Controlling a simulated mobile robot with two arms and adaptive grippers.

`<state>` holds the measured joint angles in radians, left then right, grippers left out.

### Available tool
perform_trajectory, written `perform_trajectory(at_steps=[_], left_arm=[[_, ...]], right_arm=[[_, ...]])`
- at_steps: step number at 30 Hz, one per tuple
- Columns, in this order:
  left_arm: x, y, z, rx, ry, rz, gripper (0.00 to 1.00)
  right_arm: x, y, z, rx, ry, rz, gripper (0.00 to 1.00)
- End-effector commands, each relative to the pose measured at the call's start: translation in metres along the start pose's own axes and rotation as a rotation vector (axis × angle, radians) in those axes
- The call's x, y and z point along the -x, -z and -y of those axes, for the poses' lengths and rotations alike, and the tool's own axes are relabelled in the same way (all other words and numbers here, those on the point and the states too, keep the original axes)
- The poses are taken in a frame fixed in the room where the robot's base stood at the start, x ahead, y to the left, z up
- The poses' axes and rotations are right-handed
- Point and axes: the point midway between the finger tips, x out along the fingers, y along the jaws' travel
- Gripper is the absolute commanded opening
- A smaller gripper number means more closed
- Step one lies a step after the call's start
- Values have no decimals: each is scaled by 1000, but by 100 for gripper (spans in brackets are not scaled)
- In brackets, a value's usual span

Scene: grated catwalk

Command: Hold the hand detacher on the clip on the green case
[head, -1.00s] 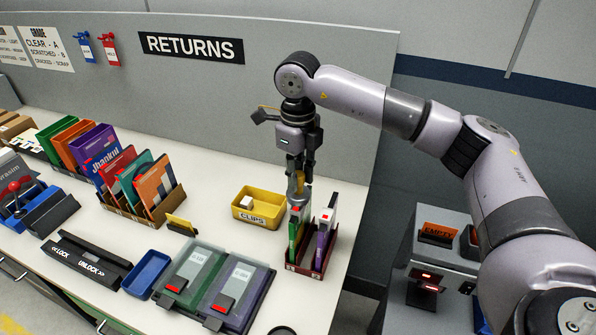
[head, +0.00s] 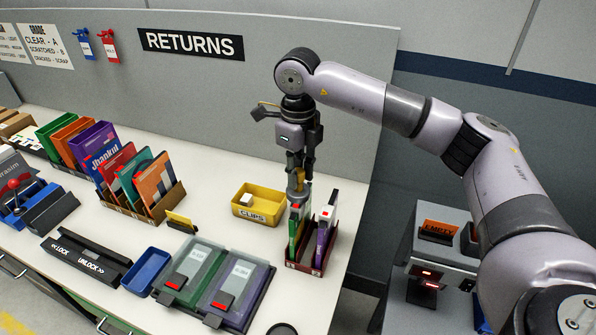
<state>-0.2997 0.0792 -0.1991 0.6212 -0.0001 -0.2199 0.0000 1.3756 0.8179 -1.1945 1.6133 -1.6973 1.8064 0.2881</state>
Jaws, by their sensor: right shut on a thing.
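The green case (head: 293,240) stands upright in a dark red rack (head: 304,268), left of a purple case (head: 322,246). A red and white clip (head: 296,208) shows at its upper front edge. My right gripper (head: 297,178) points down over the green case and is shut on the hand detacher (head: 297,192), a small grey and orange piece. The detacher's lower end is at the top of the green case, by the clip. I cannot tell whether it touches the clip. My left gripper is not in view.
A yellow CLIPS bin (head: 258,208) holding a white piece stands just left of the rack. Two cases lie in a dark tray (head: 262,300) in front. A blue tray (head: 147,272) and lock bar (head: 85,261) lie further left. Racked cases stand behind.

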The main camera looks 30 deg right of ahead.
Motion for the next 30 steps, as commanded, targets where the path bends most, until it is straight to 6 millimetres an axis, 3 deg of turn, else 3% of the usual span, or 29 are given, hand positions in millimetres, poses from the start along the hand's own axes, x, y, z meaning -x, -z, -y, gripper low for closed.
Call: perform_trajectory(at_steps=[30], left_arm=[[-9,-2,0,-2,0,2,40]], right_arm=[[-9,0,0,0,0,2,0]])
